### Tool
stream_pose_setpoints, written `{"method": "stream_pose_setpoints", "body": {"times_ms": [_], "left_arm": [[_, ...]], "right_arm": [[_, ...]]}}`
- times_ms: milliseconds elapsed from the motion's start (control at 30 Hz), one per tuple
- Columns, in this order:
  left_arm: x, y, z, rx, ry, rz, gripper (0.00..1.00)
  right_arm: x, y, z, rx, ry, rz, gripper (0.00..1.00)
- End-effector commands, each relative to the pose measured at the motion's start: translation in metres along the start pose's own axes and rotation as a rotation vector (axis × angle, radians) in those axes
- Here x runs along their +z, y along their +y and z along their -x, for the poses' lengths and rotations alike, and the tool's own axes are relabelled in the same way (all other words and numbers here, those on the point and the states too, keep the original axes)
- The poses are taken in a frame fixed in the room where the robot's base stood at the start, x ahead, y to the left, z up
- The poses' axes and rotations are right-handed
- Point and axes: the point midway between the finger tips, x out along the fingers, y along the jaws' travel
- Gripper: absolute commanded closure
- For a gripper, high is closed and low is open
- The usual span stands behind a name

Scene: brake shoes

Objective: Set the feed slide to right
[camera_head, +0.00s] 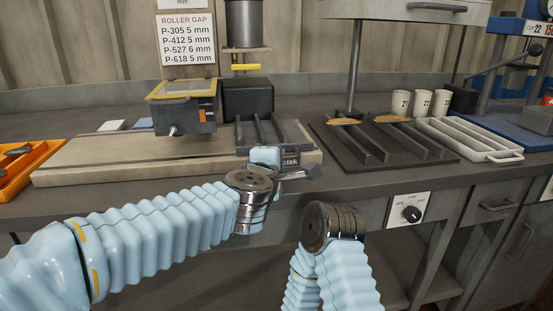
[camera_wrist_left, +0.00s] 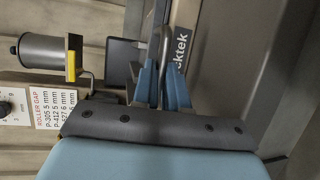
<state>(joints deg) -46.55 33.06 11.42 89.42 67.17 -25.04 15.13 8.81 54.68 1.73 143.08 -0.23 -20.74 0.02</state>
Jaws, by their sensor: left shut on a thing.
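My left gripper (camera_head: 298,173) is at the slide's front, beside the label ending in "ktek". In the left wrist view, the blue fingers of my left gripper (camera_wrist_left: 162,85) are closed around a thin metal handle (camera_wrist_left: 163,48) at the slide. The handle's lower part is hidden between the fingers. My right arm ends low in the middle of the head view; its gripper does not show.
A dark rack (camera_head: 435,150) with brake shoes stands right of the bed. Several white cups (camera_head: 401,104) and a pale tray (camera_head: 470,139) are farther right. An orange bin (camera_head: 35,165) stands at the left. A selector knob (camera_head: 411,214) is on the bench front.

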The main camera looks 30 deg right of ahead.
Motion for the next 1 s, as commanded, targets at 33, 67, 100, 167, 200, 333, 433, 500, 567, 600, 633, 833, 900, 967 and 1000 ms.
{"method": "stream_pose_setpoints", "body": {"times_ms": [33,67,100,167,200,333,433,500,567,600,633,833,900,967,1000], "left_arm": [[0.007,-0.001,0.001,-0.002,-0.014,-0.001,1.0],[0.007,-0.001,0.001,-0.002,-0.014,-0.001,0.84],[0.007,-0.001,0.001,-0.002,-0.015,-0.001,0.78],[0.006,-0.001,0.001,-0.002,-0.013,-0.001,0.69],[0.005,0.0,0.001,-0.001,-0.012,-0.001,0.63],[0.004,0.0,0.0,-0.001,-0.009,0.0,0.62],[0.003,0.0,0.0,0.0,-0.007,0.0,0.62],[0.003,0.0,0.002,0.0,-0.007,0.0,0.62],[0.003,0.0,0.005,0.0,-0.007,0.0,0.62],[0.003,0.001,0.009,0.001,-0.006,0.0,0.62],[0.003,0.001,0.014,0.001,-0.007,0.0,0.62],[0.003,0.0,0.059,0.003,-0.008,-0.002,0.62],[0.003,0.001,0.077,0.002,-0.008,-0.001,0.62],[0.003,0.001,0.092,0.002,-0.009,-0.002,0.62],[0.003,0.001,0.1,0.002,-0.009,-0.001,0.62]], "right_arm": [[0.0,0.0,0.0,0.0,0.0,0.0,1.0],[0.0,0.0,0.0,0.0,0.0,0.0,1.0],[0.0,0.0,0.0,0.0,0.0,0.0,1.0],[0.0,0.0,0.0,0.0,0.0,0.0,1.0],[0.0,0.0,0.0,0.0,0.0,0.0,1.0],[0.0,0.0,0.0,0.0,0.0,0.0,1.0],[0.0,0.0,0.0,0.0,0.0,0.0,1.0],[0.0,0.0,0.0,0.0,0.0,0.0,1.0],[0.0,0.001,-0.001,0.0,0.0,0.0,1.0],[0.0,0.001,-0.002,0.0,0.0,0.0,1.0],[0.0,0.001,-0.002,0.0,0.0,0.0,1.0],[0.0,0.003,-0.007,0.001,0.0,-0.001,1.0],[0.0,0.003,-0.007,0.001,0.001,-0.001,1.0],[0.0,0.003,-0.007,0.001,0.001,-0.001,1.0],[0.0,0.003,-0.006,0.001,0.001,-0.001,1.0]]}}
